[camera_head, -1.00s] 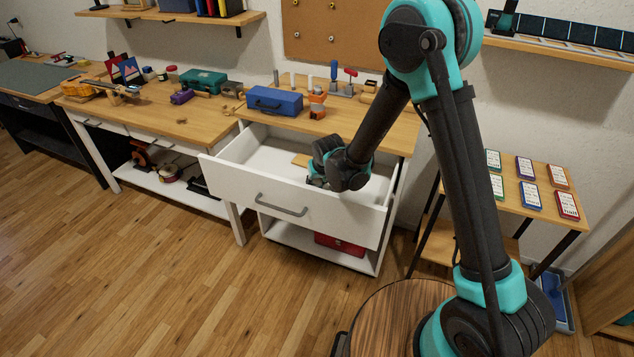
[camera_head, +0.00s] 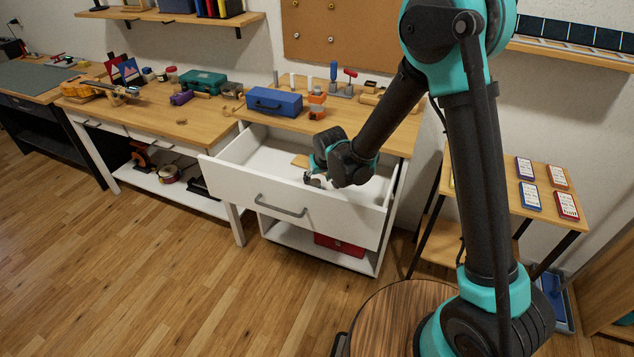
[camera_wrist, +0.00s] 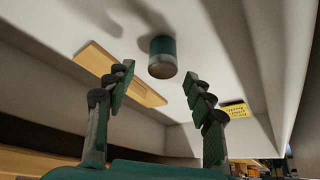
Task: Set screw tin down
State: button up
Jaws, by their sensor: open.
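The screw tin (camera_wrist: 162,57) is a short cylinder with a dark green side and a paler end. In the wrist view it is on the white inside of the open drawer (camera_wrist: 205,45), just beyond my fingertips and between their lines. My gripper (camera_wrist: 159,74) is open, with its two fingers apart and a visible gap to the tin on both sides. In the head view my gripper (camera_head: 316,181) is down inside the drawer (camera_head: 225,178), behind its front panel. I cannot pick out the tin there.
A flat wooden piece (camera_head: 300,160) lies in the drawer; it also shows in the wrist view (camera_wrist: 115,75). A yellow label (camera_wrist: 235,109) is near the right side there. A blue toolbox (camera_head: 274,101) and an orange object (camera_head: 316,105) stand on the worktop above.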

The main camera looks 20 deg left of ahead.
jog(key=v, duration=0.8)
jog(key=d+r+m+h, duration=0.1)
jog(key=d+r+m, duration=0.2)
jog(key=d, duration=2)
jog(key=s+d+f+m+h, duration=0.1)
jog(key=s+d+m, duration=0.1)
jog(key=s+d, duration=0.5)
jog(key=s+d+m+h, duration=0.1)
jog(key=s+d+m, duration=0.1)
jog(key=s+d, duration=0.5)
jog(key=d, duration=0.5)
jog(key=shift+d+f, duration=0.2)
jog(key=shift+f, duration=0.2)
jog(key=shift+w, duration=0.1)
